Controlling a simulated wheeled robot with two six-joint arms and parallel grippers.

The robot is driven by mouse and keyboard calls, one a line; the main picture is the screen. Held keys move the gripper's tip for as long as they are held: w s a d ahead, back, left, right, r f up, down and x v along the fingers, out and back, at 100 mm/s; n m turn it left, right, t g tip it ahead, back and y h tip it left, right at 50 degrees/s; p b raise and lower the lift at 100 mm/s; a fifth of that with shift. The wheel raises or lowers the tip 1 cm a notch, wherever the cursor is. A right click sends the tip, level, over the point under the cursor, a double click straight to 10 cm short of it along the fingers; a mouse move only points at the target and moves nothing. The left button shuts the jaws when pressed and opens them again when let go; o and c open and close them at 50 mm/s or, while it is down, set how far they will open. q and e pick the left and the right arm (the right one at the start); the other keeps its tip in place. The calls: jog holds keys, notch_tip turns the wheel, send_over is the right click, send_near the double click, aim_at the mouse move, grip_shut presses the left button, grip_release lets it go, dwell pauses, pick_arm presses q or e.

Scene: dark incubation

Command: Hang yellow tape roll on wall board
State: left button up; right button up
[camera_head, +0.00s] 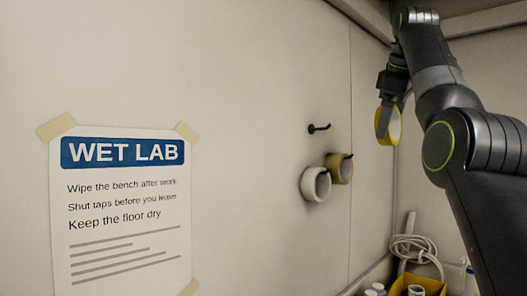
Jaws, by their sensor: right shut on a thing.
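The yellow tape roll (394,125) is held by my right gripper (388,105), which is shut on it. The roll hangs upright below the fingers, near the corner of the room, to the right of the wall hooks. On the pale wall board (260,110) there is an empty black hook (319,128). Below it a white tape roll (315,184) and a tan tape roll (342,168) hang side by side on the wall; a hook tip shows at the tan one. My left gripper is not in view.
A "WET LAB" sign (122,215) is taped to the wall at the left. At the lower right are a coiled white cable (412,247), a yellow bin (418,284) and small white containers (375,289). The wall around the empty hook is clear.

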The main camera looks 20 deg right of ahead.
aim_at(321, 128)
jog(key=shift+w+a+r+p, duration=0.1)
jog(key=shift+w+a+p, duration=0.9)
jog(key=shift+w+p, duration=1.5)
jog(key=shift+w+a+f+p, duration=0.1)
jog(key=shift+w+a+p, duration=0.85)
jog(key=shift+w+p, duration=1.5)
jog(key=shift+w+a+r+p, duration=0.1)
jog(key=shift+w+a+p, duration=0.9)
jog(key=shift+w+p, duration=1.5)
jog(key=w+a+f+p, duration=0.1)
jog(key=p, duration=0.2)
jog(key=shift+w+f, duration=0.4)
jog(key=shift+f, duration=0.6)
jog(key=shift+d+f, duration=0.15)
jog(key=shift+f, duration=0.05)
jog(key=shift+s, duration=0.1)
